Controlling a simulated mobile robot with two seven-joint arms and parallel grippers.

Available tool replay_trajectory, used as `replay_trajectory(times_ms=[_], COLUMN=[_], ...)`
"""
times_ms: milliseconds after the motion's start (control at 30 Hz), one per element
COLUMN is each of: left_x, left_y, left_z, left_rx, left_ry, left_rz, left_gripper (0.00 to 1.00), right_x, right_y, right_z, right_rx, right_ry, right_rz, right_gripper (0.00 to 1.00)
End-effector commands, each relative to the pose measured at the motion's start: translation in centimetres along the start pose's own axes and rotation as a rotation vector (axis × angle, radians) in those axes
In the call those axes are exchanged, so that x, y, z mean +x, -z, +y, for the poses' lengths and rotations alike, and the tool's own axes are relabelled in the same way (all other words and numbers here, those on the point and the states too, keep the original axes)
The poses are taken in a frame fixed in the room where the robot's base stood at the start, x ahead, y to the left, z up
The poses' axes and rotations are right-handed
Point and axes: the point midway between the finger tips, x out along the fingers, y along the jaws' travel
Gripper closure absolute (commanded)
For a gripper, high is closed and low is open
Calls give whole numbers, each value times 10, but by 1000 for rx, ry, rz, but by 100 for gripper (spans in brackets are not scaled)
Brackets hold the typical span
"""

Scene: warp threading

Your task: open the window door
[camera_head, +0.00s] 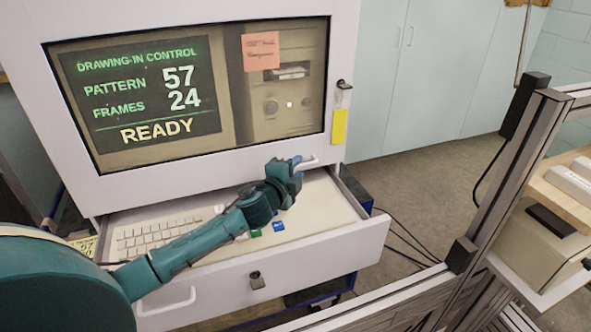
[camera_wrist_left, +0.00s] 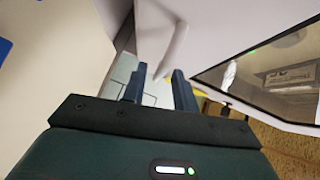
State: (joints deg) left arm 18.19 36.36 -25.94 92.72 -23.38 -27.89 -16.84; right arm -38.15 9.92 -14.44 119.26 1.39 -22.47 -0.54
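The window door (camera_head: 190,172) is a white framed panel with a dark-edged glass pane. It looks closed over the cabinet front; it also shows in the left wrist view (camera_wrist_left: 215,30). Its white bar handle (camera_head: 318,161) is at the lower right edge. In the left wrist view the handle (camera_wrist_left: 176,50) is just ahead of the fingertips, roughly in line with the gap between them. My left gripper (camera_head: 297,167) is at the handle's left end. Contact cannot be told. My right gripper is not in view.
An open drawer (camera_head: 310,255) with a white keyboard (camera_head: 155,232) juts out below the door, under my left arm. A black latch (camera_head: 343,88) and yellow tag (camera_head: 339,127) are on the frame's right. A metal frame (camera_head: 505,180) stands at right. Floor between is clear apart from cables.

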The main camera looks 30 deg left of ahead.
Motion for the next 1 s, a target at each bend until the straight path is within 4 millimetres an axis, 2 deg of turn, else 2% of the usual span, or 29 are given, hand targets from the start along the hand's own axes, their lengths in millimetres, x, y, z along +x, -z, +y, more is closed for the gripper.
replay_trajectory(times_ms=[33, 333, 800, 1000], left_x=[0, 0, -1, -14], left_y=[0, 0, 0, 4], left_z=[0, 0, 0, 3], left_rx=[0, 0, 0, 4], left_ry=[0, 0, -1, -7], left_rz=[0, 0, 0, 26], left_gripper=[76, 100, 100, 100], right_x=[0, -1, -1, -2], right_y=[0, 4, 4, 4], right_z=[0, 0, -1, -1], right_rx=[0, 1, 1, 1], right_ry=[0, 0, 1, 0], right_rz=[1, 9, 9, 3], right_gripper=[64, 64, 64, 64])
